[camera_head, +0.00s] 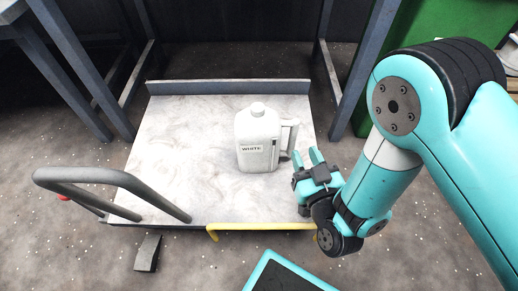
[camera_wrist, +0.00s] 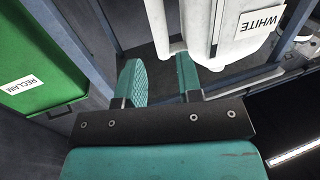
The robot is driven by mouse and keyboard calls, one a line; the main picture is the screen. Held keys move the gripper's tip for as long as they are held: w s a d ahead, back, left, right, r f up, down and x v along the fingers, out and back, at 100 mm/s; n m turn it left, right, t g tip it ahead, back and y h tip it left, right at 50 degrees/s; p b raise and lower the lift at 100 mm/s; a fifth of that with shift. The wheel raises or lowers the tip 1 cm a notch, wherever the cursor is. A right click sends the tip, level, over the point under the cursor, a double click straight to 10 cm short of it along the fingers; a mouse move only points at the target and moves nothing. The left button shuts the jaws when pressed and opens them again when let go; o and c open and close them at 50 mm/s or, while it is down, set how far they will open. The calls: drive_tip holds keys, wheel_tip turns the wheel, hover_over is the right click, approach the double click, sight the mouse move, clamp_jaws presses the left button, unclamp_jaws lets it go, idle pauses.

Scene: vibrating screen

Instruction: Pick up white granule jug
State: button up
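The white granule jug (camera_head: 258,135), labelled "WHITE", stands upright on the right half of a pale marbled platform. Its handle (camera_head: 290,138) faces right, towards my gripper (camera_head: 306,157). My gripper is open and empty, just right of the handle, with its two teal fingers apart. In the wrist view the jug (camera_wrist: 228,35) fills the top, with the handle (camera_wrist: 157,22) on its left side. The fingertips of my gripper (camera_wrist: 160,75) appear just below the handle's lower end. I cannot tell whether either finger touches it.
The jug stands on a platform cart (camera_head: 180,150) with a dark push bar (camera_head: 110,176) at left and a yellow bar (camera_head: 260,226) at its front edge. A green "RECLAIM" bin (camera_wrist: 40,60) and blue frame legs (camera_head: 345,75) stand nearby. The platform's left half is clear.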

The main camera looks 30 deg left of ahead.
sight(295, 136)
drive_tip(key=b+x, duration=0.1)
drive_tip(key=x, duration=0.1)
drive_tip(key=b+x, duration=0.1)
drive_tip(key=x, duration=0.1)
drive_tip(key=f+b+x, duration=0.1)
drive_tip(key=x, duration=0.1)
drive_tip(key=shift+w, duration=0.1)
drive_tip(key=shift+w+a+r, duration=0.15)
drive_tip(key=shift+w+a, duration=0.1)
drive_tip(key=shift+a, duration=0.15)
clamp_jaws()
